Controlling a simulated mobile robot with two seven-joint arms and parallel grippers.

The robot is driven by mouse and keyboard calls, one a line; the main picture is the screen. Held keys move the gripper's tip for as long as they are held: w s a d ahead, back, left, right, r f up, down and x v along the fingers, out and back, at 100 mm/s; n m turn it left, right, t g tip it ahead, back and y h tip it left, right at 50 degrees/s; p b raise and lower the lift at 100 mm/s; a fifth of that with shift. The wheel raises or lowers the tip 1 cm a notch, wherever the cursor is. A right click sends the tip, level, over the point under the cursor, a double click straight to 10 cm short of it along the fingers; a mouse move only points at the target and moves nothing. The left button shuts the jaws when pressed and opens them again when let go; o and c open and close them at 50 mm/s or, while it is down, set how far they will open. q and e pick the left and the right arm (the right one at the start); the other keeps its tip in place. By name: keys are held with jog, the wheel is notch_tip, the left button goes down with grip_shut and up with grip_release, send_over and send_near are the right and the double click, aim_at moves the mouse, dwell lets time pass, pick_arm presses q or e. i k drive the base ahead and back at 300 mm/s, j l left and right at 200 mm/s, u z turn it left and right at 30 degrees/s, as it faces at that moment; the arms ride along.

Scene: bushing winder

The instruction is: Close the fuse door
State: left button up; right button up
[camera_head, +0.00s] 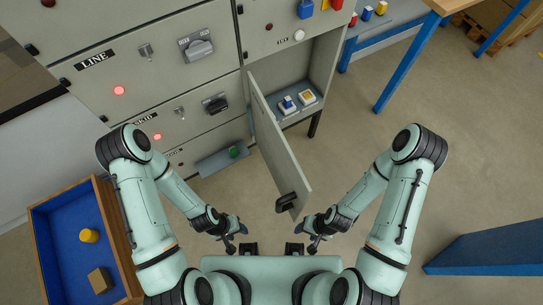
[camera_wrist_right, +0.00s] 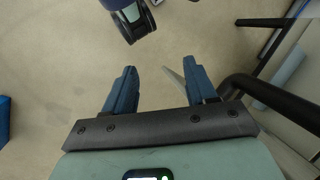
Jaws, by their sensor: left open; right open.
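The fuse door (camera_head: 274,140) is a grey panel standing wide open, swung out from the cabinet toward me. Its black handle (camera_head: 287,202) is near its free end. Behind it the fuse compartment (camera_head: 322,70) is open, with a blue-and-white fuse (camera_head: 288,103) and a yellow-and-white fuse (camera_head: 307,97) inside. My left gripper (camera_head: 236,237) is open and empty, left of the handle. My right gripper (camera_head: 310,238) is open, right of and below the handle, apart from the door. In the right wrist view its fingers (camera_wrist_right: 160,88) are spread with nothing held between them.
The grey cabinet (camera_head: 100,85) with switches and red lamps fills the upper left. A blue bin (camera_head: 50,240) with yellow and tan pieces stands at lower left. A blue-legged table (camera_head: 405,60) is at upper right. The floor (camera_head: 480,160) right of the door is clear.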

aim_at(294, 190)
jog(key=k+j+z, duration=0.1)
jog(key=j, duration=0.3)
jog(key=k+j+z, duration=0.25)
jog(key=k+j, duration=0.2)
jog(key=j, duration=0.25)
